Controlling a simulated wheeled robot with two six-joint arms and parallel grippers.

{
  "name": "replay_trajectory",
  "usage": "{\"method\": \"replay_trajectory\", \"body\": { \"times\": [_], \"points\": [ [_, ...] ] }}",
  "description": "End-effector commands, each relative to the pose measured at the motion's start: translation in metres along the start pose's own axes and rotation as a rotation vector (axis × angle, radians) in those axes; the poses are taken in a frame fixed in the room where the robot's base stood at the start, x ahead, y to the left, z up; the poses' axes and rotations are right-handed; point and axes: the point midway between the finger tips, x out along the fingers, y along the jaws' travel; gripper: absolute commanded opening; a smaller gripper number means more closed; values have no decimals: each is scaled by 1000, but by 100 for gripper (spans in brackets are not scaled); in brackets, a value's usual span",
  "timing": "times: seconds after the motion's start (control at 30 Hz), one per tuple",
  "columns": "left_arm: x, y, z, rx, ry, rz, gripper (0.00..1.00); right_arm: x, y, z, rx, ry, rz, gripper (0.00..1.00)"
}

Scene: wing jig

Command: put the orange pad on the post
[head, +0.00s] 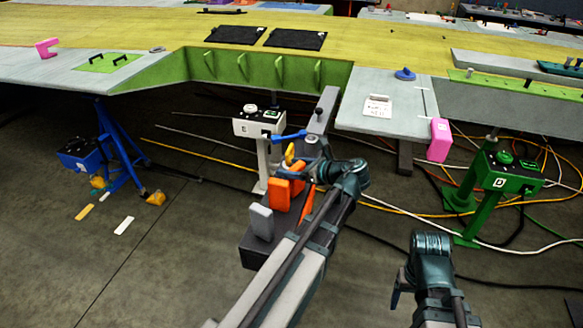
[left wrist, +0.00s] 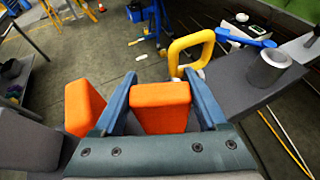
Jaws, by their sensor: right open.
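My left gripper (head: 292,172) is above the dark bench, with its blue fingers closed on both sides of an orange pad (left wrist: 160,108) in the left wrist view. The pad fills the gap near the fingertips. A second orange block (left wrist: 85,106) stands to its left; orange also shows under the gripper in the head view (head: 278,194). A grey round post (left wrist: 268,70) stands on the bench to the right of the gripper, with nothing on it. It shows just beyond the gripper in the head view (head: 312,143). My right gripper (head: 402,285) is open, low at right, well away from the bench.
A yellow loop handle (left wrist: 190,52) and a blue-handled part (left wrist: 245,36) are near the post. A grey block (head: 261,222) stands at the bench's near end. The wing panel (head: 150,35) spans the back. A green stand (head: 505,172) and cables are at right.

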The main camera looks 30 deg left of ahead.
Motion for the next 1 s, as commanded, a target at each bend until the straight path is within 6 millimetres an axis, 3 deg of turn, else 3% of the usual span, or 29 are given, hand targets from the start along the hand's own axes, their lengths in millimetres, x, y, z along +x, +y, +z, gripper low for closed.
{"method": "replay_trajectory", "body": {
  "times": [0.03,0.13,0.47,1.0],
  "points": [
    [0,0,0,0,1,0,83,0,0,0,0,0,0,73],
    [0,0,0,0,1,0,100,0,0,0,0,0,0,73],
    [-2,0,6,0,1,0,100,-7,1,0,0,0,0,73],
    [-102,0,6,1,1,-2,100,-44,4,3,0,0,0,73]
  ]
}}
